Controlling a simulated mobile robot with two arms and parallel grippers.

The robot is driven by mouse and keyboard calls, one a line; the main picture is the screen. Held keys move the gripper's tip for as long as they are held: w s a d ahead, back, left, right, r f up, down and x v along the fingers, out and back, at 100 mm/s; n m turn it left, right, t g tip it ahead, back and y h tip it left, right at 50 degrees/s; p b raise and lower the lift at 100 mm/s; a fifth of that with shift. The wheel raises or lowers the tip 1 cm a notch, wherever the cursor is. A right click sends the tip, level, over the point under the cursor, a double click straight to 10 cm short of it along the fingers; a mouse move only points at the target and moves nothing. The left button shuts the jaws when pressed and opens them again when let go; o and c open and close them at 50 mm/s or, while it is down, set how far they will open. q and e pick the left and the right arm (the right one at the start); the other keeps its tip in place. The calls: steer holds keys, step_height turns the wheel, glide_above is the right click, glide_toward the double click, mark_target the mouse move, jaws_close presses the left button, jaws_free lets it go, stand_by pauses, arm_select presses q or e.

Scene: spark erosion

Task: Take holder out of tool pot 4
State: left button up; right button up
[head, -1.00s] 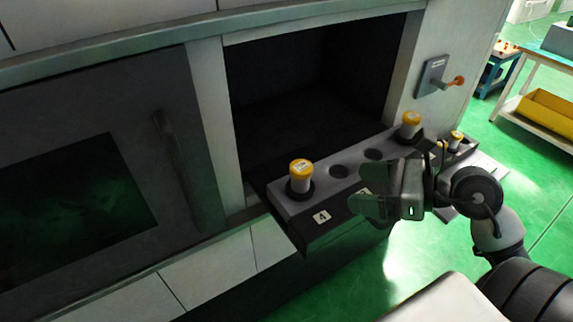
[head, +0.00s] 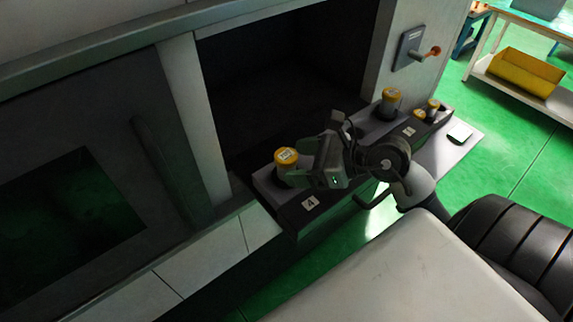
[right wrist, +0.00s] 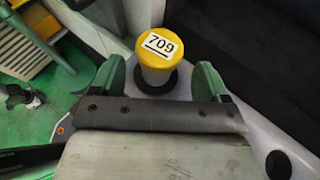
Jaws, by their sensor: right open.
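The holder (head: 286,162) with a yellow cap and white body stands upright in the pot at the near left end of the grey tool rack (head: 264,186). A label marked 4 (head: 310,203) is on the rack's front below it. My right gripper (head: 298,163) is open at this holder and partly covers it. In the right wrist view the cap (right wrist: 158,46) reads 709, and the holder lies between the spread green fingers of the gripper (right wrist: 160,75), with gaps on both sides. My left gripper is not in view.
Another yellow-capped holder (head: 390,102) stands farther along the rack, with a smaller one (head: 432,108) beyond it. The dark machine opening (head: 285,85) is behind the rack. A switch with an orange handle (head: 431,52) juts from the machine wall.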

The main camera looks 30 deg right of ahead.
steer(key=p+x, duration=0.1)
steer(key=x, duration=0.2)
steer(key=shift+w+a, duration=0.15)
steer(key=shift+a, duration=0.1)
steer(key=shift+d, duration=0.1)
steer(key=shift+c, duration=1.3)
steer(key=shift+r, duration=0.1)
steer(key=c, duration=1)
